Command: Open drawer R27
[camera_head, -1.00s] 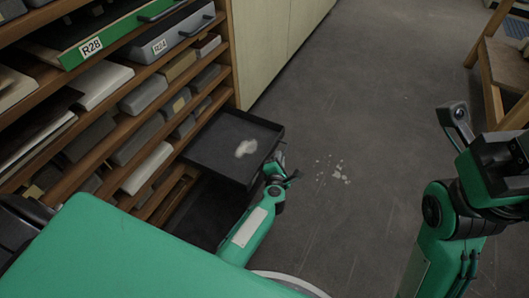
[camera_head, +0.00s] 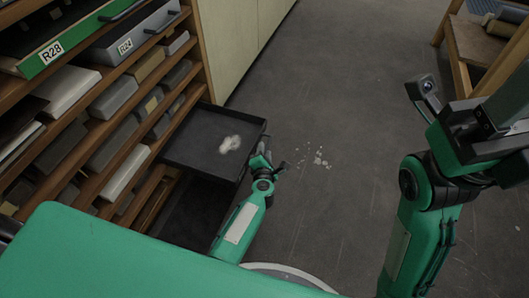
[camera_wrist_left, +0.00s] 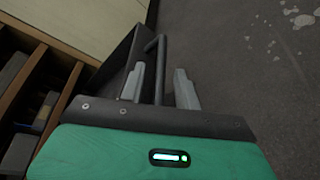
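A dark, shallow drawer (camera_head: 195,150) stands pulled out from the low part of the wooden shelf unit in the head view, with a pale patch inside. I see no R27 label on it. Its bar handle (camera_wrist_left: 159,62) shows in the left wrist view. My left gripper (camera_wrist_left: 159,88) is at the drawer's front, with one finger on each side of the handle and visible gaps between. It also shows small in the head view (camera_head: 266,158). My right gripper (camera_head: 480,125) is raised at the right, away from the drawer; its fingers are unclear.
Drawers labelled R28 (camera_head: 45,58) and R24 (camera_head: 130,42) stick out higher up. Shelves hold several grey and tan blocks. White flecks (camera_head: 318,160) lie on the open floor right of the drawer. A wooden stand (camera_head: 475,45) is at upper right.

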